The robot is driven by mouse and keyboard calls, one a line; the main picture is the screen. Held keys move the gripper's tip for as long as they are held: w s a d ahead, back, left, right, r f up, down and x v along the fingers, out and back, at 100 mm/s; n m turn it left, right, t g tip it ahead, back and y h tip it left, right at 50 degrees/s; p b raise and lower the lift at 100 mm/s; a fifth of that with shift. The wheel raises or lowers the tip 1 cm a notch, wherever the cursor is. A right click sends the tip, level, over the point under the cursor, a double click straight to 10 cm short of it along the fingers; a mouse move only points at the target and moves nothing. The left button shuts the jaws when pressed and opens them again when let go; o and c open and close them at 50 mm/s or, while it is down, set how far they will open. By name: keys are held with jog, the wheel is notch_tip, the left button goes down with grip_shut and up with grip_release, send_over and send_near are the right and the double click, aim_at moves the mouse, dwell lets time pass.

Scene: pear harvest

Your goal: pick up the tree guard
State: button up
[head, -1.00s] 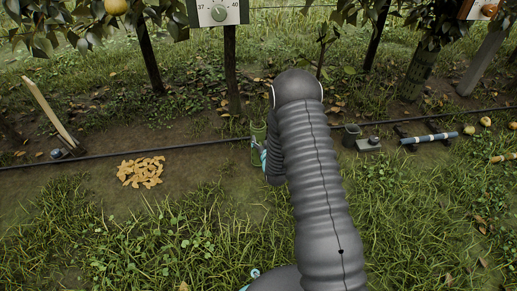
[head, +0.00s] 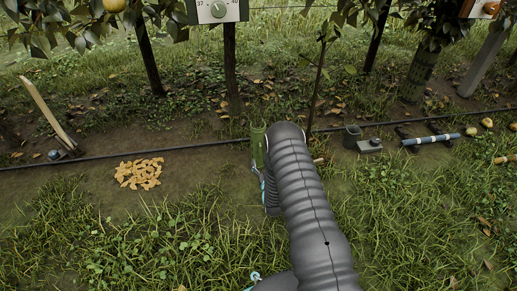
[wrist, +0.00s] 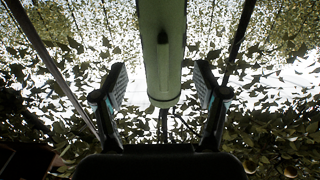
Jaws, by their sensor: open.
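The tree guard is a green tube (head: 258,146) standing upright near the middle of the head view, just left of my arm. In the wrist view the tube (wrist: 160,50) comes down from the top edge, with a dark narrow slot along it. Its rounded end lies between the two fingers of my gripper (wrist: 160,82). The fingers are apart, one on each side, with a gap showing at both sides.
A black hose (head: 190,147) runs across the ground behind the tube. Wood chips (head: 140,173) lie to the left. A dark cup (head: 352,137), a small grey block (head: 369,145) and a blue-grey tube (head: 430,139) lie to the right. A thin sapling (head: 318,88) stands behind my arm.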

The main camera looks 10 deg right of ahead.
aim_at(261, 156)
jog(key=shift+w+a+b, duration=0.2)
jog(key=shift+w+b, duration=0.3)
jog(key=shift+w, duration=3.2)
jog(key=c, duration=0.9)
